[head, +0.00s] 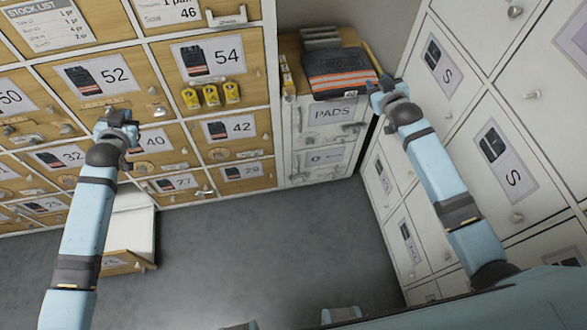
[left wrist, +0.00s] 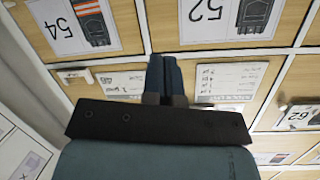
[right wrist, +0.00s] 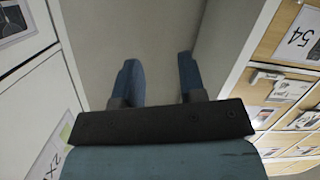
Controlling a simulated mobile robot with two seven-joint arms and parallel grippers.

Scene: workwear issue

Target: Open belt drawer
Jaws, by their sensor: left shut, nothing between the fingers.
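The wall of wooden drawers carries picture labels, among them drawer 52 (head: 97,77), drawer 54 (head: 206,60), drawer 40 (head: 156,140) and drawer 42 (head: 229,127). I cannot tell from the labels which drawer is for belts. My left gripper (head: 118,116) is in front of the drawers, just below the 52 label. In the left wrist view its fingers (left wrist: 164,75) are together and empty, with labels 54 (left wrist: 72,28) and 52 (left wrist: 213,12) upside down beyond. My right gripper (head: 386,90) is by the white cabinets at right; its fingers (right wrist: 158,80) are apart and empty.
A low drawer (head: 137,225) stands pulled out at lower left. A white PADS drawer unit (head: 334,115) with a folded dark garment with orange stripes (head: 340,72) on top is in the corner. White lockers (head: 490,120) line the right. Grey floor (head: 270,240) is clear.

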